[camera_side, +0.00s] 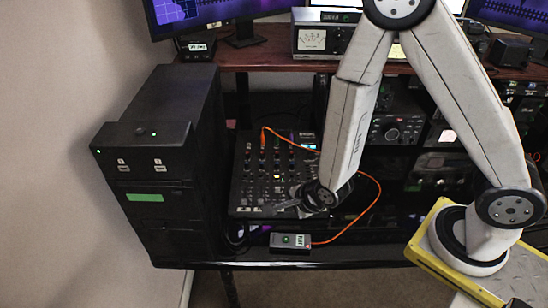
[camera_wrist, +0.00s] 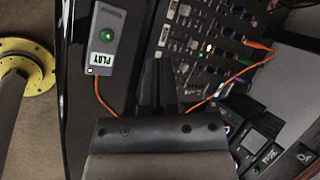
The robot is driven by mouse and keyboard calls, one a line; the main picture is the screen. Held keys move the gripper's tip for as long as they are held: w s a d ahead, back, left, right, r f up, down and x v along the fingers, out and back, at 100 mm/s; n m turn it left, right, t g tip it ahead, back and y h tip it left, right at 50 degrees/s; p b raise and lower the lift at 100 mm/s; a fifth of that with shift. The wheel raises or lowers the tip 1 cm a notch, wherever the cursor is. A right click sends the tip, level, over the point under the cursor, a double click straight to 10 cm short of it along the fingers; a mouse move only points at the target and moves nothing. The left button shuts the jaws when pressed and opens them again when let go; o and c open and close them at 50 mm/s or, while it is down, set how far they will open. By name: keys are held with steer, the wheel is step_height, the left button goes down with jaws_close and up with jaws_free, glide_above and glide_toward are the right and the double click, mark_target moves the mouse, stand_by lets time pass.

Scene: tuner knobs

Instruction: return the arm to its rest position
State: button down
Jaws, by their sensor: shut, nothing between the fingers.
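My gripper (camera_side: 286,204) is low over the front part of the mixer (camera_side: 262,165) in the side view, at the end of my bent arm. In the wrist view my gripper (camera_wrist: 159,70) shows as two dark fingers close together, shut and empty. The mixer (camera_wrist: 205,45) has several knobs and small lights and lies beyond the fingertips there. My gripper partly covers the mixer's lower right corner in the side view. Whether the fingertips touch the mixer, I cannot tell.
A small PLAY box (camera_side: 290,241) with a green button sits at the desk's front edge. An orange cable (camera_side: 375,205) loops from it to the mixer, passing near my gripper. A black tower (camera_side: 160,165) stands left. Radio gear (camera_side: 395,127) stands behind my arm.

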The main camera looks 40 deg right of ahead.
steer(key=s+d+r+n+g, duration=0.2)
steer(key=r+n, duration=0.4)
steer(key=n, duration=0.4)
steer(key=s+d+r+n+g, duration=0.2)
steer(key=d+r+n, duration=0.4)
steer(key=n, duration=0.4)
steer(key=shift+s+d+r+n+g, duration=0.35)
steer(key=shift+s+r, duration=0.1)
steer(key=shift+s, duration=0.45)
